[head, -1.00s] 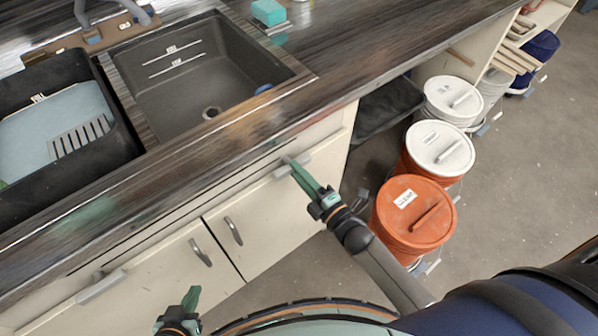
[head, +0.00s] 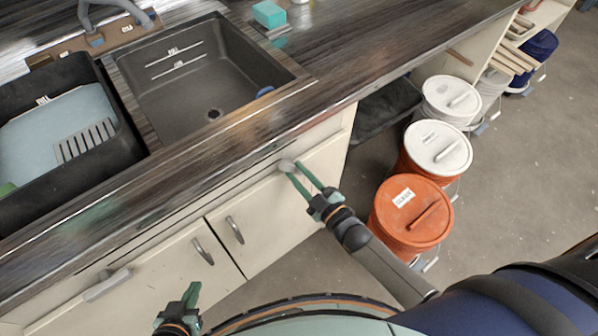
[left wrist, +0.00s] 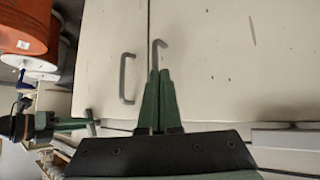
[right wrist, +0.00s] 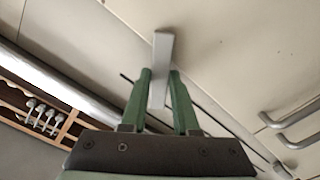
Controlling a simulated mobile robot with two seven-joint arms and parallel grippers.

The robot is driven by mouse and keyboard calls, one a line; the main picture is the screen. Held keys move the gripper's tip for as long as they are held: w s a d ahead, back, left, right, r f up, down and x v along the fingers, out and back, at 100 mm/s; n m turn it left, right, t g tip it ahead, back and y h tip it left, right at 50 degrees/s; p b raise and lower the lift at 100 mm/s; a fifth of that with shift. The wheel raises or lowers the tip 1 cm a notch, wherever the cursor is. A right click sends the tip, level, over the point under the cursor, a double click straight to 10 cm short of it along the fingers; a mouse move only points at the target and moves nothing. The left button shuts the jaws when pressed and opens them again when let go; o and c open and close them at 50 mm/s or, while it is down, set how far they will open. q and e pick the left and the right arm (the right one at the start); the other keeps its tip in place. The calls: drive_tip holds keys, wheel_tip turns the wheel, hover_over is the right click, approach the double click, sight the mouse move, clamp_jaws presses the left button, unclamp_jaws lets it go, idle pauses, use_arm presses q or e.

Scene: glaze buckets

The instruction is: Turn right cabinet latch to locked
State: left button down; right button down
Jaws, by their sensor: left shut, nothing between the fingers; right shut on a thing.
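The right cabinet latch (head: 287,165) is a grey bar on the cabinet front, high on the right door (head: 262,225) under the counter edge. My right gripper (head: 306,178) is shut on it, with one finger on each side. My left gripper (head: 192,290) is shut and empty. In the left wrist view its fingertips (left wrist: 158,76) are together near the door handles, in front of the doors.
The left latch (head: 107,285) lies lengthwise along the cabinet's top edge. Two door handles (head: 234,229) (head: 202,250) sit between the doors. An orange bucket (head: 412,215) and white-lidded buckets (head: 438,147) stand right of the cabinet. The counter (head: 340,60) overhangs the front.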

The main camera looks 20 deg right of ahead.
drive_tip(key=m, duration=0.3)
drive_tip(key=shift+d+m, duration=0.1)
drive_tip(key=shift+m, duration=0.3)
drive_tip(key=shift+m+p, duration=0.3)
drive_tip(key=shift+m, duration=1.4)
drive_tip(key=shift+f, duration=0.1)
drive_tip(key=c, duration=0.7)
unclamp_jaws()
drive_tip(key=shift+o, duration=0.2)
drive_tip(key=shift+s, duration=0.1)
drive_tip(key=v, duration=1.2)
drive_tip(key=shift+s, duration=0.15)
